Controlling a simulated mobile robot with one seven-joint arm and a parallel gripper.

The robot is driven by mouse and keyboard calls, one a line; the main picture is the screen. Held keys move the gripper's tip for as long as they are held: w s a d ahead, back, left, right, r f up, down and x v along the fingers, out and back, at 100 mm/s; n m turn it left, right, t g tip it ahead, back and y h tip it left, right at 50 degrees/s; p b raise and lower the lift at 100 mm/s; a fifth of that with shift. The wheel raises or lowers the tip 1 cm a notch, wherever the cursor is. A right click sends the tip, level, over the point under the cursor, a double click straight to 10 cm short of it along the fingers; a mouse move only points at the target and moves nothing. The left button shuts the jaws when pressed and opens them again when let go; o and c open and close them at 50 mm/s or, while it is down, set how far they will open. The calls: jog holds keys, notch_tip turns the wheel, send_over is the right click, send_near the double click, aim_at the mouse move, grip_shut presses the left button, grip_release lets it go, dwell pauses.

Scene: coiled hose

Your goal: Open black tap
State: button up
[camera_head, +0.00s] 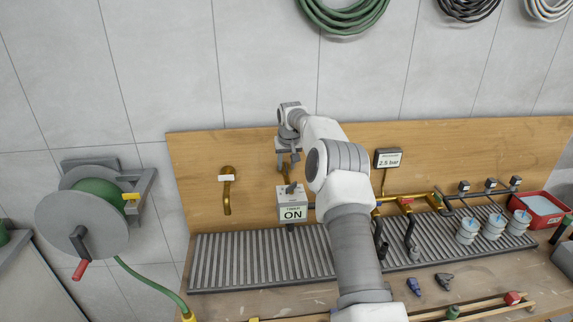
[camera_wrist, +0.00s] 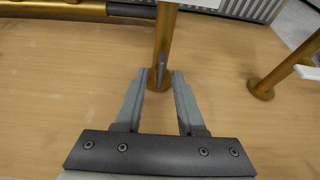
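My gripper (camera_wrist: 160,76) is open in the wrist view. In the head view my gripper (camera_head: 287,152) is in front of the board, above the white timer box (camera_head: 292,205) reading "ON". A small dark piece (camera_head: 291,188) sits at the top of that box. No black tap is clearly identifiable.
A second brass pipe (camera_head: 227,195) with a white tag stands left of the box. A ribbed grey drain tray (camera_head: 220,262) runs along the bench. A gauge (camera_head: 388,158) reads 2.5 bar. A hose reel (camera_head: 80,222) hangs at left. My arm hides the bench's middle.

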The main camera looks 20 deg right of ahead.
jog(key=shift+r, duration=0.1)
jog(key=b+v, duration=0.2)
jog(key=v, duration=1.5)
jog(key=shift+r, duration=0.15)
